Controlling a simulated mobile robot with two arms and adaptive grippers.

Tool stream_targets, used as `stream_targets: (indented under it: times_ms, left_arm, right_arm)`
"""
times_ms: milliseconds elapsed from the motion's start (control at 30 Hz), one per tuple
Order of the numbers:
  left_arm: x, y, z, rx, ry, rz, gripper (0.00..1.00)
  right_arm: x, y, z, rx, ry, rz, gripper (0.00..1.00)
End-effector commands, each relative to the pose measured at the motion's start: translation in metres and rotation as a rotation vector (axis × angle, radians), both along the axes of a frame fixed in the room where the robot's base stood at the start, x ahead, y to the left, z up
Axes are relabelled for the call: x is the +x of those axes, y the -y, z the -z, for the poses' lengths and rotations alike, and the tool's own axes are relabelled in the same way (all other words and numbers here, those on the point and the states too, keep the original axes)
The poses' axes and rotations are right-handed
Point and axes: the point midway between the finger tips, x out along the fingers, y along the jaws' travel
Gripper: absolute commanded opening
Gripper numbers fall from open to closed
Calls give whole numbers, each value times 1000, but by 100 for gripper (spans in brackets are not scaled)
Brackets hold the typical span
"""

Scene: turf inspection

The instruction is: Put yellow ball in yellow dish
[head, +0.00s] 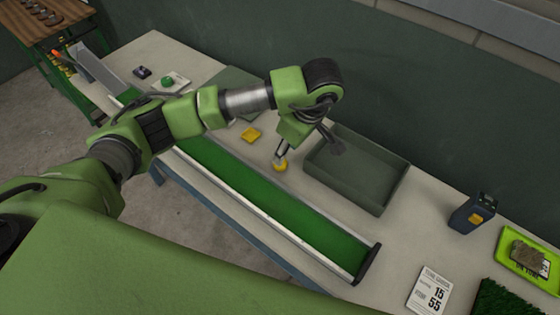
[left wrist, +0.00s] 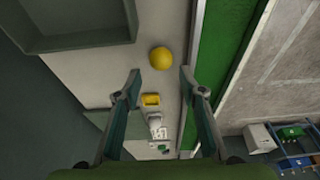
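The yellow ball (head: 281,166) is on the pale table between the grey tray and the green turf channel. In the left wrist view the ball (left wrist: 160,58) lies just beyond and between my open fingertips, with gaps on both sides. The yellow dish (head: 251,135) is a small square, left of the ball and apparently empty; it also shows in the left wrist view (left wrist: 151,99). My left gripper (head: 281,156) points down over the ball and is open. In the head view it partly hides the ball. My right gripper is out of view.
A deep grey tray (head: 385,199) stands right of the ball. The green turf channel (head: 240,187) runs along the table front with a raised edge. A green ball (head: 168,81) on a white dish is at the left. A blue device (head: 472,214) and score card (head: 430,291) are at right.

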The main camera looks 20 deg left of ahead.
Motion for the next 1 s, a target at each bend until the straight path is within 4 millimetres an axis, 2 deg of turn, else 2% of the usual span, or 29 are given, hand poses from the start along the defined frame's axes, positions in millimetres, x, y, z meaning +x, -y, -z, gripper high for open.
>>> stream_targets:
  times_ms: [267,433,600,867,967,1000]
  left_arm:
    - [0,-6,18,1,-3,-1,37]
    - [0,-11,39,1,-5,0,37]
    - [3,-16,59,0,-1,0,37]
    - [4,-16,62,-1,0,1,37]
    - [4,-16,62,0,1,1,11]
    - [4,-16,62,0,1,1,8]
  right_arm:
    - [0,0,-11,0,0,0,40]
    - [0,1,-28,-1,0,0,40]
    - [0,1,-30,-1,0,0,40]
    - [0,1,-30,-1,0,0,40]
    - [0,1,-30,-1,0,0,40]
    - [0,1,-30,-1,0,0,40]
